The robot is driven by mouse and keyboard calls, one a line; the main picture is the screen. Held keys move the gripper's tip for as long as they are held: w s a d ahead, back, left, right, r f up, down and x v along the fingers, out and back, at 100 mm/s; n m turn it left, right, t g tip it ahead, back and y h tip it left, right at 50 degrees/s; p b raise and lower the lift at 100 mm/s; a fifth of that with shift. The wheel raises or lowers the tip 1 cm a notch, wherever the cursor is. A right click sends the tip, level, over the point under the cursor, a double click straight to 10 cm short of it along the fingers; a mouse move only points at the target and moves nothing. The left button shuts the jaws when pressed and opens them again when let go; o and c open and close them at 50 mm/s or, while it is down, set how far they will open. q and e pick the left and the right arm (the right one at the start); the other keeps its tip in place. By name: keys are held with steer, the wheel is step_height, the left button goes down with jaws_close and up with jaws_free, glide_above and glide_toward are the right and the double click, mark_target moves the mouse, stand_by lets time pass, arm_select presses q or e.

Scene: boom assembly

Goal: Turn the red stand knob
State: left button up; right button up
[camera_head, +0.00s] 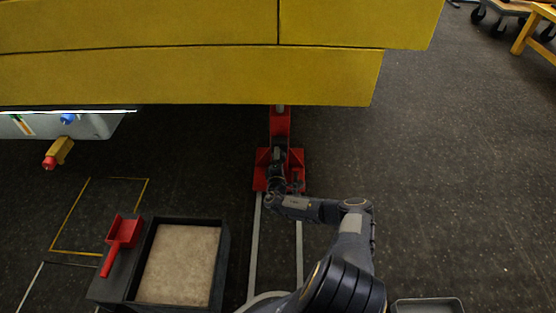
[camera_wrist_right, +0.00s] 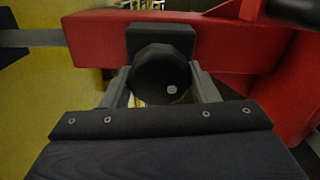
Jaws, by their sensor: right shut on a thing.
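The red stand (camera_head: 280,125) rises from its red base (camera_head: 262,178) on the floor, under the edge of the yellow boom (camera_head: 200,75). Its knob (camera_wrist_right: 160,75) is a black round grip with a small light dot, in front of a black block on the red stand body (camera_wrist_right: 235,45) in the right wrist view. My right gripper (camera_wrist_right: 163,88) has one finger on each side of the knob and is shut on it. In the head view my right gripper (camera_head: 278,165) is at the stand, and the arm hides part of it. My left gripper is not in view.
A dark tray with a beige filling (camera_head: 225,270) and a red scoop (camera_head: 122,232) stand at the lower left. A grey unit with a red-tipped yellow part (camera_head: 60,152) is at the left.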

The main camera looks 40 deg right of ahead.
steer(key=m, duration=0.4)
steer(key=shift+m+b, duration=0.3)
steer(key=shift+b, duration=0.05)
steer(key=m+b, duration=0.1)
steer(key=m, duration=0.3)
steer(key=shift+r+m, duration=0.1)
steer(key=shift+m, duration=0.3)
steer(key=o, duration=1)
steer(key=shift+r, duration=0.1)
steer(key=p+v, duration=0.3)
steer(key=v, duration=0.5)
steer(key=shift+p, duration=0.3)
steer(key=shift+d, duration=0.1)
